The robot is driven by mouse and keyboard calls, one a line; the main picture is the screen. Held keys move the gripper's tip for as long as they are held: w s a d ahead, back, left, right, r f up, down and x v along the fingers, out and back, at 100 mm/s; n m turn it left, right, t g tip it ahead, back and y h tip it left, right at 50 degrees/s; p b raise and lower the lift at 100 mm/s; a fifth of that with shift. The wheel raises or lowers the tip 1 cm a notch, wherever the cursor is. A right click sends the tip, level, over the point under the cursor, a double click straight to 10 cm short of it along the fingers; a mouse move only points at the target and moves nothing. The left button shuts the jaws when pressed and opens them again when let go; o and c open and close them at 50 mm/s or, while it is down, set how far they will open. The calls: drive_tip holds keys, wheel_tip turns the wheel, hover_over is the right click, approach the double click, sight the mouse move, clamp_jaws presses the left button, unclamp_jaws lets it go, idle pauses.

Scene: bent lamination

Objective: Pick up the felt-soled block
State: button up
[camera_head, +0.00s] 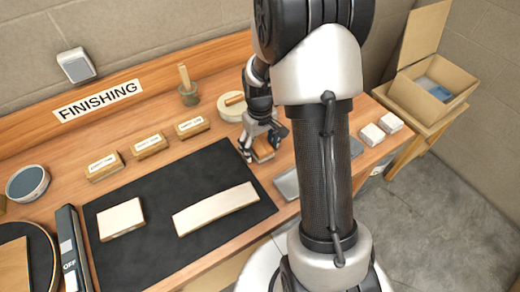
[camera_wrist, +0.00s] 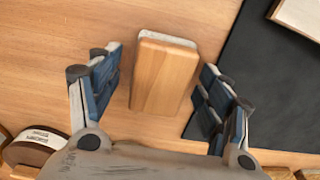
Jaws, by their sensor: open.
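The felt-soled block (camera_wrist: 165,75) is a light wooden block with a whitish felt layer showing along its far edge in the wrist view. It lies on the wooden bench beside the black mat. My gripper (camera_wrist: 161,68) is open, with one finger on each side of the block and visible gaps on both sides. In the head view, my gripper (camera_head: 263,143) points down at the block (camera_head: 263,153), which is partly hidden by the fingers. I cannot tell how far the fingertips are above the bench.
The black mat (camera_head: 115,195) holds a pale square piece (camera_head: 121,218) and a bent pale strip (camera_head: 215,208). Several labelled wooden blocks (camera_head: 151,146) line its back edge. A round pale container (camera_head: 232,108) and a green pot (camera_head: 189,97) stand behind. Two white blocks (camera_head: 372,134) sit at right.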

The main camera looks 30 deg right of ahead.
sight(260, 145)
drive_tip(key=shift+c, duration=0.2)
drive_tip(key=c, duration=1.1)
drive_tip(key=shift+r, duration=0.2)
wheel_tip(260, 145, up, 20)
drive_tip(key=p, duration=0.6)
drive_tip(key=shift+f, duration=0.15)
